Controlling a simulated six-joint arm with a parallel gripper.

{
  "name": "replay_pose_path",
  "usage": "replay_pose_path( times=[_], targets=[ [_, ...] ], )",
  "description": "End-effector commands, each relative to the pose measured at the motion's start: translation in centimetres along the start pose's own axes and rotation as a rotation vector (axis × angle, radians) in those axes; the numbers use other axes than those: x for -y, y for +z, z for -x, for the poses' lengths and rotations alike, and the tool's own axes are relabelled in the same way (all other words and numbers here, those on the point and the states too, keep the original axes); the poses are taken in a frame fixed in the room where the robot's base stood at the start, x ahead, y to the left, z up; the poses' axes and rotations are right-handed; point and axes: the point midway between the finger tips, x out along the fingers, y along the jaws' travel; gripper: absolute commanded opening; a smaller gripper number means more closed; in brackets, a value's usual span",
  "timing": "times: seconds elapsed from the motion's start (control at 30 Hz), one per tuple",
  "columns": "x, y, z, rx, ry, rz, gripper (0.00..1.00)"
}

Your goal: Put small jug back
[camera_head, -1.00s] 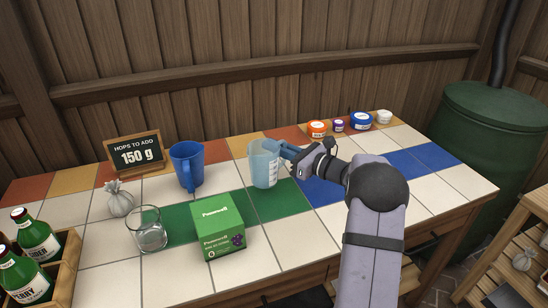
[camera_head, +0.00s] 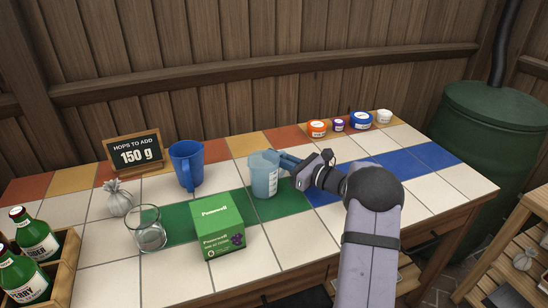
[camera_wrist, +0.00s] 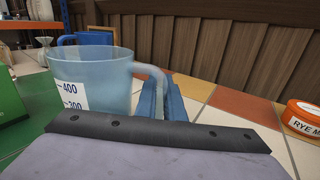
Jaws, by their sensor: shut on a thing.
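A small translucent pale-blue jug (camera_head: 264,178) with a white scale label is upright at the green tile strip, near the middle of the table. It fills the left part of the wrist view (camera_wrist: 98,78), where the marks 400 and 300 show. My gripper (camera_head: 288,162) is shut on its handle, on the jug's right side. The blue fingers (camera_wrist: 160,98) show at the handle in the wrist view. I cannot tell whether the jug's base touches the tiles. A larger opaque blue jug (camera_head: 187,166) stands apart to its left.
A green box (camera_head: 217,226) and an empty-looking glass (camera_head: 149,232) stand front left. A grey sack (camera_head: 118,200), a "150 g" sign (camera_head: 135,152) and a bottle crate (camera_head: 66,268) are further left. Several small tubs (camera_head: 317,129) line the back right. Tiles at right are clear.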

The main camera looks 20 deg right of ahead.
Motion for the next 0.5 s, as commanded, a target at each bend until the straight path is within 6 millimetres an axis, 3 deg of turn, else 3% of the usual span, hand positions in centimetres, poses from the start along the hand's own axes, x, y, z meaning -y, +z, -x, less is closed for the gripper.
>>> replay_pose_path(
  times=[0.03, 0.1, 0.5],
  targets=[
    [0.00, -0.11, 0.00, 0.000, 0.000, 0.000, 0.11],
    [0.00, -0.02, 0.00, 0.000, 0.000, 0.000, 0.27],
    [-0.01, 0.16, 0.00, -0.001, 0.000, 0.000, 0.27]
  ],
)
